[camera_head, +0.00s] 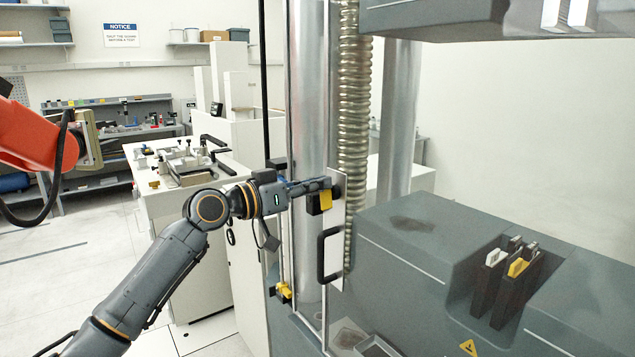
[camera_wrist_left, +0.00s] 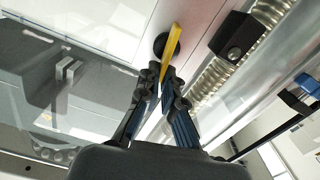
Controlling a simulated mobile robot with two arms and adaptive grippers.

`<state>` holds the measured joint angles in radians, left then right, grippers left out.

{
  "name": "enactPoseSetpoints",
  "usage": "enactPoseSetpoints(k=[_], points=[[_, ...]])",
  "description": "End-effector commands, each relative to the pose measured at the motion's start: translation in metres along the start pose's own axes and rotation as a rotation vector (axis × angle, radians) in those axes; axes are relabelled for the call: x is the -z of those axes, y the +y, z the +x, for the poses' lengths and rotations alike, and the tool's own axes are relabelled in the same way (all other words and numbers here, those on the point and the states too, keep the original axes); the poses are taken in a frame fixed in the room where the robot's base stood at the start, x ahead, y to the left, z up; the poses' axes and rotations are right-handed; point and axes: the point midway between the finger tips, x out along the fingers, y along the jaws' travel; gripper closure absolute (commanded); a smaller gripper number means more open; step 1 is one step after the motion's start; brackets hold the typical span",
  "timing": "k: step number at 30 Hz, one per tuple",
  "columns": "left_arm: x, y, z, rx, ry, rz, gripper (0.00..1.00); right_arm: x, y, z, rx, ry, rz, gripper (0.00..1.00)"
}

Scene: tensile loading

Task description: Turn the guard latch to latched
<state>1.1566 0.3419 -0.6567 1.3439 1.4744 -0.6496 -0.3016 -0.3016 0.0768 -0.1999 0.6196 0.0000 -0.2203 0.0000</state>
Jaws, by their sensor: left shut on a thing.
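The guard latch is a yellow lever (camera_wrist_left: 172,45) on a round black hub, seen in the left wrist view; its yellow part also shows in the head view (camera_head: 326,201). It sits on the pale edge strip of the clear guard door, above the black door handle (camera_head: 322,256). My left gripper (camera_head: 326,184) is at the latch, coming from the left. In the left wrist view its fingers (camera_wrist_left: 164,82) are shut on the lever's near end. The fingertips partly cover the lever. My right gripper is not in view.
The grey test machine has a metal column (camera_head: 309,110) and a spring-like bellows (camera_head: 349,110) close behind the latch. A grey base block (camera_head: 430,245) stands at the right, with slots holding specimens. A white bench (camera_head: 185,225) and an orange arm (camera_head: 30,135) are at the left.

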Motion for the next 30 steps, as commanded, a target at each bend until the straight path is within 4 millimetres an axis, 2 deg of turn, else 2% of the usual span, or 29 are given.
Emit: enactPoseSetpoints(k=[30], points=[[-0.009, -0.021, 0.001, 0.000, -0.001, -0.958, 1.00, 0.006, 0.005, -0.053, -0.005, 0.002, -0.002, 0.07]])
